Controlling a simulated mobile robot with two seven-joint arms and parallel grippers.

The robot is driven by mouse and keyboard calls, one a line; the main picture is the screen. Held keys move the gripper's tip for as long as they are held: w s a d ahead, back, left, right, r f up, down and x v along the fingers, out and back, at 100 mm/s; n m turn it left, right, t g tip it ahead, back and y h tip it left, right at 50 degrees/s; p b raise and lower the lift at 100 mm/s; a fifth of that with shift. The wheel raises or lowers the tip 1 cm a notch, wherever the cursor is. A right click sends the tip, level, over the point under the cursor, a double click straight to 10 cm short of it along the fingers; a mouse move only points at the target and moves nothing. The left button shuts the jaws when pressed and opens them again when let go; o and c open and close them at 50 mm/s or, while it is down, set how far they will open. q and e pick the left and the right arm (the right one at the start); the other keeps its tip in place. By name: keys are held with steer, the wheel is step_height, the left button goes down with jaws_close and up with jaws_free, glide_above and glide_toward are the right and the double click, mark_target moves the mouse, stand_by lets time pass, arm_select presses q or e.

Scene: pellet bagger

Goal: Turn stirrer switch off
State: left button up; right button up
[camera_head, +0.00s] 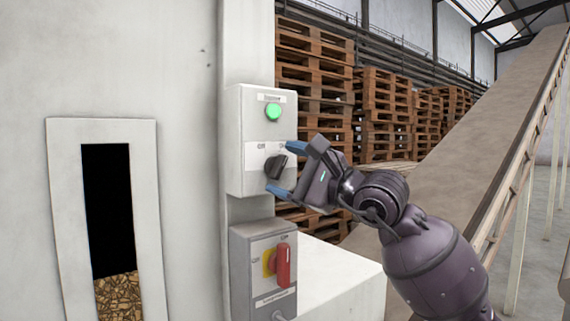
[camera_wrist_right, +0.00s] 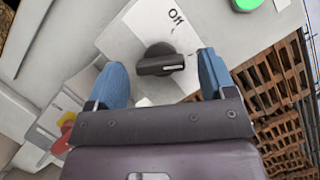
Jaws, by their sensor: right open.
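The stirrer switch is a black rotary knob (camera_head: 276,166) on the lower half of a grey control box (camera_head: 233,139). A green lamp (camera_head: 273,112) glows above it, under a small label. The knob also shows in the right wrist view (camera_wrist_right: 160,60), with the word "Off" printed on the plate beside it and its pale mark turned away from that word. My right gripper (camera_head: 283,169) is open, its blue fingertips on either side of the knob; the wrist view shows gaps between both fingers and the knob. My left gripper is not in view.
A second grey box with a red handle (camera_head: 283,266) on a yellow plate is mounted just below. A window with pellets (camera_head: 118,298) is at the left. Pallet stacks (camera_head: 382,110) and a sloping conveyor (camera_head: 500,125) stand behind my right arm.

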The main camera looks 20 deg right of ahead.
steer(key=shift+w+a+r, duration=0.1)
steer(key=shift+w+a, duration=0.15)
steer(key=c, duration=0.9)
steer(key=shift+r+n+g+h+b, duration=0.1)
steer(key=shift+n+g+h+b, duration=0.6)
steer(key=shift+n, duration=1.15)
steer(key=shift+n+g+h+b, duration=0.3)
steer(key=shift+n+b, duration=0.8)
steer(key=shift+n, duration=0.7)
steer(key=shift+r+n+g+h+b, duration=0.1)
steer(key=shift+n+g+h+b, duration=0.6)
steer(key=shift+n, duration=1.15)
steer(key=shift+c, duration=0.2)
steer(key=shift+f, duration=0.1)
